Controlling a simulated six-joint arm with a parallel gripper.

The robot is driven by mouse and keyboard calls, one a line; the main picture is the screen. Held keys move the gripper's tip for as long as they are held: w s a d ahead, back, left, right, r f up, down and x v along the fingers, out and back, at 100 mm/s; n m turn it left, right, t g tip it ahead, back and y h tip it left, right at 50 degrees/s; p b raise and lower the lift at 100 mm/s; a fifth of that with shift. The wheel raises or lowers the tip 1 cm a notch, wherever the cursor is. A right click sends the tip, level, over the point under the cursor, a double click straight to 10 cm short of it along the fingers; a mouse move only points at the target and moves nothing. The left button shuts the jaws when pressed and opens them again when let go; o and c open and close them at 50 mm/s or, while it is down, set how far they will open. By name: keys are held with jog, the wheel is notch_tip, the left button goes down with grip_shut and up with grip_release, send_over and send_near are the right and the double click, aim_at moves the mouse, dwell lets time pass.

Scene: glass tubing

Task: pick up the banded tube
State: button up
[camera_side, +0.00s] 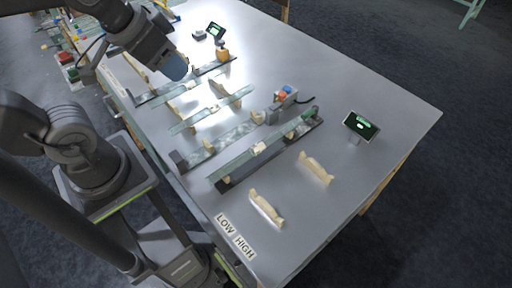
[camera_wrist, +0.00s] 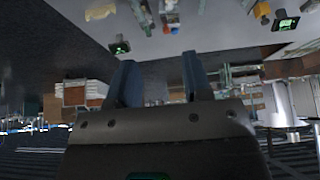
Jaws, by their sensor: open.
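Several long greenish glass tubes lie roughly parallel on the grey table. The nearest tube (camera_side: 280,137) lies along a dark rail and has a pale patch near its middle and a dark far end. Another tube (camera_side: 235,98) lies farther back, with a small pale piece near its middle. I cannot tell which tube is the banded one. My gripper (camera_side: 177,68) is raised over the far left part of the table, apart from the tubes. In the wrist view my gripper (camera_wrist: 158,78) shows two separated fingers with nothing between them.
Two pale supports (camera_side: 266,207) and (camera_side: 316,168) stand empty near the front. A small screen (camera_side: 361,125) stands at the right and another screen (camera_side: 216,29) at the back. A device with orange and blue parts (camera_side: 286,95) sits mid-table. LOW and HIGH labels (camera_side: 235,236) mark the front edge.

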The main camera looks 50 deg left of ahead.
dwell(0.4)
jog(key=shift+o, duration=1.1)
jog(key=g+y, duration=0.2)
jog(key=g, duration=0.4)
send_over(258, 146)
jog(key=d, duration=0.3)
notch_tip(258, 146, down, 13)
jog(key=a+f, duration=0.1)
jog(key=f, duration=0.3)
jog(key=a+f, duration=0.1)
jog(key=f, duration=0.4)
jog(key=a+f, duration=0.1)
jog(key=f, duration=0.3)
jog(key=shift+f, duration=0.35)
